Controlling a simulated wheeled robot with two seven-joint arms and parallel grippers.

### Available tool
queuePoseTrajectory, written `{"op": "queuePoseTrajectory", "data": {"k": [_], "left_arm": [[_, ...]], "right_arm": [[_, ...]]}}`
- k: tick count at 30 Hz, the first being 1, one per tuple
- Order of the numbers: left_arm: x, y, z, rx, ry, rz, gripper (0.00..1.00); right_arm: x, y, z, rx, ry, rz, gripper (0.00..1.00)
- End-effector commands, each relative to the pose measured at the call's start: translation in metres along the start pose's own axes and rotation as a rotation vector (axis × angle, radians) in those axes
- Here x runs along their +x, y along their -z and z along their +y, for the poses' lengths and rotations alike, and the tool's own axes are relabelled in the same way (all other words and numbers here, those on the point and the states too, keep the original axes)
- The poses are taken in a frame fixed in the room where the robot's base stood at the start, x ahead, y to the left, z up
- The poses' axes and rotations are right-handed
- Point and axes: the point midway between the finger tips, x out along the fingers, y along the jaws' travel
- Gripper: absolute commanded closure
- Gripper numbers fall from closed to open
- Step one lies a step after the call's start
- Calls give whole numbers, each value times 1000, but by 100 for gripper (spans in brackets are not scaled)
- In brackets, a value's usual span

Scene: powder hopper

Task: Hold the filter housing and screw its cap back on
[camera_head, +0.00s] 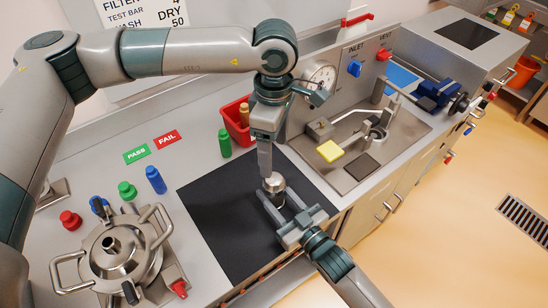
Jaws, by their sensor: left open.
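The filter housing (278,200) is a small metal cylinder standing over the black mat (215,215). A round silver piece, which looks like its cap (274,184), shows at its top; whether it is threaded on cannot be told. My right gripper (275,195) reaches in from the lower right, with one finger on each side of the housing, and appears shut on it. My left gripper (265,172) points straight down just above the cap, with its jaws open. Its fingers overlap in this view, and they partly hide the cap's far side.
A steel pot with handles (115,250) stands at lower left, near red, green and blue bottles. A red bin (237,122) and a green bottle (224,143) stand behind the mat. A steel tray with a yellow pad (330,151) lies right. The mat's left part is clear.

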Motion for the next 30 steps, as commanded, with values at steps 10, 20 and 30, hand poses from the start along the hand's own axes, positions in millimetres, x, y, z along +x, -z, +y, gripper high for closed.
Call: {"op": "queuePoseTrajectory", "data": {"k": [10,20,30], "left_arm": [[-6,0,0,0,-1,-1,30],[-6,0,0,0,-1,0,30],[-2,0,0,0,-1,-1,30]], "right_arm": [[0,-1,0,0,0,-1,100],[0,0,0,0,0,-1,39],[-10,-2,0,0,0,-2,39]]}}
